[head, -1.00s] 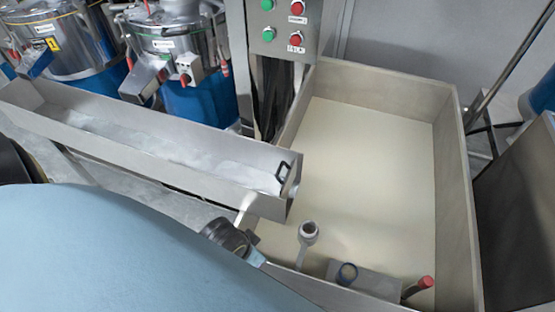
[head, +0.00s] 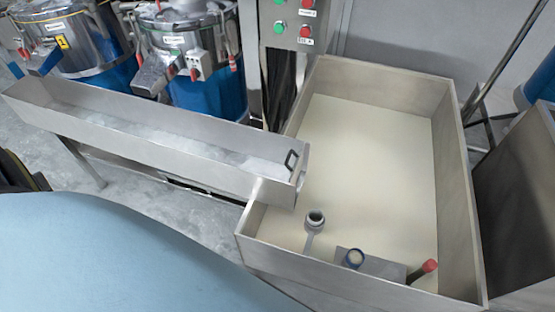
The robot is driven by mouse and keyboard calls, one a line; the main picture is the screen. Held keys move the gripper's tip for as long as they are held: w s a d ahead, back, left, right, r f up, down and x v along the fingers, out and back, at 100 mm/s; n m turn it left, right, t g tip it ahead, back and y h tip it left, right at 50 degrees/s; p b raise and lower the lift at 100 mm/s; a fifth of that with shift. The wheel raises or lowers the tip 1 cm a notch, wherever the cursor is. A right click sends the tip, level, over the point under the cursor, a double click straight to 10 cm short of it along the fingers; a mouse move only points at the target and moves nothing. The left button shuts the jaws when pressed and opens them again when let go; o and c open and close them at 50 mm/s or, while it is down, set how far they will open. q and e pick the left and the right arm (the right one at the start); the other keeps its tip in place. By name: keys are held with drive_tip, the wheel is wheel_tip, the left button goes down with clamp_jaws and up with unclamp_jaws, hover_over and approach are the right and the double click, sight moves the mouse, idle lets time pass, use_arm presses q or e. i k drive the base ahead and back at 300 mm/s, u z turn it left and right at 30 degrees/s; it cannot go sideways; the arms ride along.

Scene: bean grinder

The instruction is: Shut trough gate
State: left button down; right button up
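The long metal trough (head: 150,150) runs from the left to the tank, with whitish material lying along its bottom. Its right end reaches over the tank's left wall. A black handle (head: 291,160) stands at that end, by the end plate (head: 302,172), which looks like the gate. I cannot tell from this angle whether the gate is fully down. Neither of my grippers is in view.
The open rectangular tank (head: 452,190) holds pale liquid or paste. Blue-and-steel grinders (head: 205,95) and a button panel (head: 290,25) stand behind.

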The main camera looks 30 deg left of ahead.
sight(291, 171)
drive_tip(key=k, duration=0.75)
drive_tip(key=u, duration=1.15)
drive_tip(key=i, duration=0.9)
drive_tip(key=z, duration=0.95)
